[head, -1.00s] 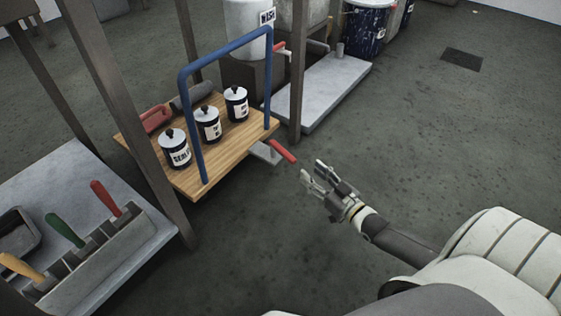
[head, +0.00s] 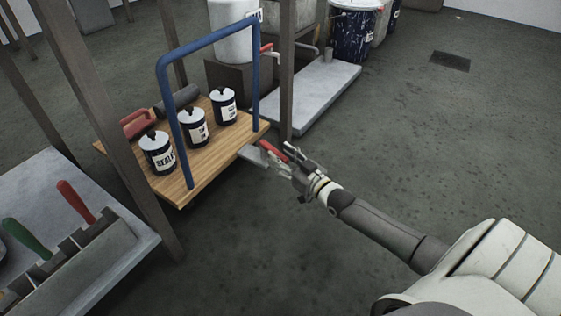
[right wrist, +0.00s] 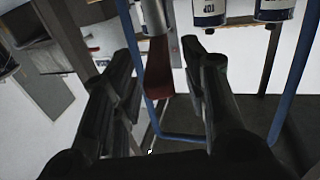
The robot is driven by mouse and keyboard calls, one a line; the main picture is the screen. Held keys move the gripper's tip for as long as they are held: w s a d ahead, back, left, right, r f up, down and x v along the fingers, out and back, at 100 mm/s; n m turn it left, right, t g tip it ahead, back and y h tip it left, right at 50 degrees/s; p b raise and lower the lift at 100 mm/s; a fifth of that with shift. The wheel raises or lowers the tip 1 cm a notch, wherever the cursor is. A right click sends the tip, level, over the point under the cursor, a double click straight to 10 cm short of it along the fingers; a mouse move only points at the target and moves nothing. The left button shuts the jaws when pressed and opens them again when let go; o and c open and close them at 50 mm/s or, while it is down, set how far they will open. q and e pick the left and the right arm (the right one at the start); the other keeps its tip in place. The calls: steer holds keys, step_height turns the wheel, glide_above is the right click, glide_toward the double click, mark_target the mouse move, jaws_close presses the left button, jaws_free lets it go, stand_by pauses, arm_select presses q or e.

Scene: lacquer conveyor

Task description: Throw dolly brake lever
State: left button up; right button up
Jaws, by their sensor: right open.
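The dolly (head: 217,152) is a wooden platform with a blue push handle (head: 208,42). Its red brake lever (head: 271,151) sticks out from a grey metal bracket (head: 252,155) at the platform's right corner. My right gripper (head: 281,160) is open at the lever, its fingers partly hiding the lever's end. In the right wrist view the dark red lever (right wrist: 159,78) shows between the two spread fingers (right wrist: 158,62), and I see no grip on it. My left gripper is not in view.
Several labelled cans (head: 194,128) stand on the dolly with a red object (head: 139,123) behind them. Dark posts (head: 287,75) rise nearby. A grey bench (head: 60,215) with coloured-handled tools is at left. The floor at right is clear.

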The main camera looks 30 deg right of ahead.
steer(key=shift+w, duration=0.45)
jaws_close()
